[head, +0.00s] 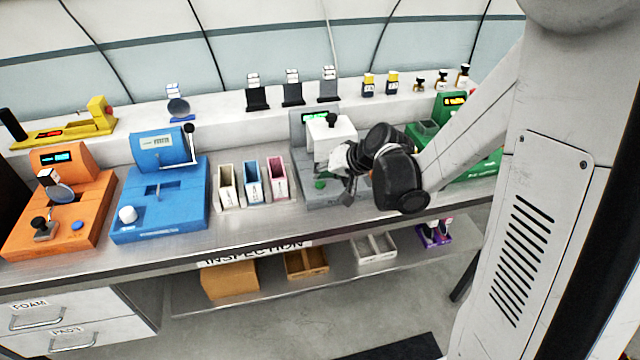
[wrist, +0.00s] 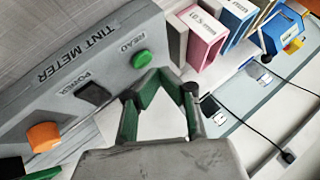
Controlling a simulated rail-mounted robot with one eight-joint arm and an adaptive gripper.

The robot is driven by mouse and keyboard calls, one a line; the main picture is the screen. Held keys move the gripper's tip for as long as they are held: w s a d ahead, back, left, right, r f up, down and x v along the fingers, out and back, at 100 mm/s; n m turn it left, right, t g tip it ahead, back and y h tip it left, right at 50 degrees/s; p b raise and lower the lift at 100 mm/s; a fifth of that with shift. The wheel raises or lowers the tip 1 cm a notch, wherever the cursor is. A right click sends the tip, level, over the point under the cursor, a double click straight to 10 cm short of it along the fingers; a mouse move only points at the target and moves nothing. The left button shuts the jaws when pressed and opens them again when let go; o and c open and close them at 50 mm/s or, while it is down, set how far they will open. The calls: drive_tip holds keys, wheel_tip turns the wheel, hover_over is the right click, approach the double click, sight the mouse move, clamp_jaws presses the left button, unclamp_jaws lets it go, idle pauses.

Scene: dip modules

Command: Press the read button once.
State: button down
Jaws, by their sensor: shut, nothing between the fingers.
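The grey tint meter (head: 300,165) stands on the bench in the head view, its small display (head: 316,115) lit green. In the wrist view its sloped panel (wrist: 100,58) carries the green read button (wrist: 142,59), a black power switch (wrist: 95,94) and an orange knob (wrist: 43,136). The green button also shows in the head view (head: 320,184). My gripper (wrist: 157,74) is shut and empty, its tips close beside the read button. I cannot tell whether they touch it. In the head view my gripper (head: 347,194) is just right of the button and partly hides the meter.
Pink (head: 277,180), blue (head: 252,183) and white (head: 227,187) bins stand left of the meter. A blue device (head: 160,195) and an orange device (head: 65,210) are farther left. A green device (head: 480,165) stands right, behind my arm. Clear bench runs along the front edge.

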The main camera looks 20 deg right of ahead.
sight(321, 184)
drive_tip(key=shift+f, duration=0.2)
idle(0.6)
drive_tip(key=shift+f+b, duration=0.25)
drive_tip(key=shift+b, duration=0.35)
drive_tip(key=shift+f+b, duration=0.35)
drive_tip(key=shift+b, duration=0.05)
idle(0.4)
drive_tip(key=shift+r, duration=0.15)
idle(0.3)
drive_tip(key=shift+r+p, duration=0.5)
drive_tip(key=shift+r, duration=0.15)
drive_tip(key=shift+r+p, duration=1.65)
drive_tip(key=shift+r, duration=0.85)
